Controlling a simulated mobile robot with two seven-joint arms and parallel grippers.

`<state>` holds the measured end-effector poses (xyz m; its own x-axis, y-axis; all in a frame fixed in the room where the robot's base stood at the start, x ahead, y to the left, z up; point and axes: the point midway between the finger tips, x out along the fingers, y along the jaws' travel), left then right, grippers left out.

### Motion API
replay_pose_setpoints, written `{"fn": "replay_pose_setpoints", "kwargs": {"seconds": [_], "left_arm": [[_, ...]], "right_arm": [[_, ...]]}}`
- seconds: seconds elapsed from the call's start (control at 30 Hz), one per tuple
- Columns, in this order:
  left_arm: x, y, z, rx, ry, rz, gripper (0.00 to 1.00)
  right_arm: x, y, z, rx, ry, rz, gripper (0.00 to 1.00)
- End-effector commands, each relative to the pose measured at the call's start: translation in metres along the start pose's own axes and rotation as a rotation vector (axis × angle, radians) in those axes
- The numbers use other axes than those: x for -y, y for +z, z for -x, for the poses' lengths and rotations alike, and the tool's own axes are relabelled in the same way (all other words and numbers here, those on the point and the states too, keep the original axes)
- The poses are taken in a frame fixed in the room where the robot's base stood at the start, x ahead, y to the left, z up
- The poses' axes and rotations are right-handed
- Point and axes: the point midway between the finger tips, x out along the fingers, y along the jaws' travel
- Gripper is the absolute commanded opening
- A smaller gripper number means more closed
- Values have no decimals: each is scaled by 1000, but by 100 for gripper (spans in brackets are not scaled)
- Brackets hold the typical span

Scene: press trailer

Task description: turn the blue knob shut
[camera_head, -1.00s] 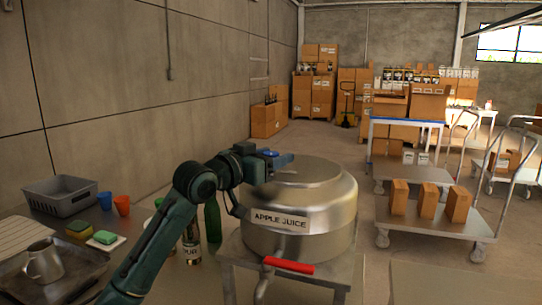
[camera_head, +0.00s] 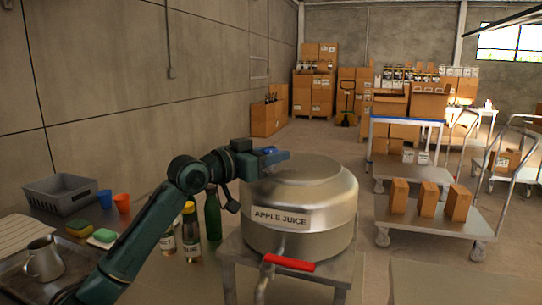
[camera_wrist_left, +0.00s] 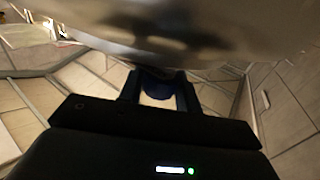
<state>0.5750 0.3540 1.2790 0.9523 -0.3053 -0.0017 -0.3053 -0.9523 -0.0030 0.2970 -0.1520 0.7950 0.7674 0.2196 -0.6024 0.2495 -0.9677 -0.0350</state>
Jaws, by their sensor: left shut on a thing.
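The steel apple juice vessel (camera_head: 318,232) stands on a metal stand in the head view, with its label facing me. My left gripper (camera_head: 272,158) is at the upper left edge of its lid. It is shut on the blue knob (camera_wrist_left: 157,77), which shows dark blue between the fingers in the wrist view; blue also shows at the fingers in the head view. The fingers and wrist hide much of the knob, so its exact angle cannot be told. My right gripper is in neither view.
A red-handled tap (camera_head: 290,264) juts from the vessel's front. Bottles (camera_head: 212,215) stand close behind my left forearm. A grey crate (camera_head: 60,193), cups, sponges and a metal jug (camera_head: 43,260) are at left. A trolley with cartons (camera_head: 428,200) stands at right.

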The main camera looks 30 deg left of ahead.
Motion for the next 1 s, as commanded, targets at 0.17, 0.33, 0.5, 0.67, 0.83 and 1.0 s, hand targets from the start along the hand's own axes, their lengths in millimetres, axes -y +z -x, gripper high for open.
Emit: {"fn": "replay_pose_setpoints", "kwargs": {"seconds": [0.17,0.33,0.5,0.67,0.83,1.0], "left_arm": [[1,5,0,7,92,0,11],[2,6,-1,6,178,5,11],[1,4,0,3,242,4,11],[0,2,0,2,257,4,11],[0,2,0,2,256,4,11],[0,2,0,1,256,4,44]], "right_arm": [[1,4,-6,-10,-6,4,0],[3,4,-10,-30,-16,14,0],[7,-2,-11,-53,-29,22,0],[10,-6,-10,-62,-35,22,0],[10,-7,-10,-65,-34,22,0],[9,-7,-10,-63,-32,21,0]]}}
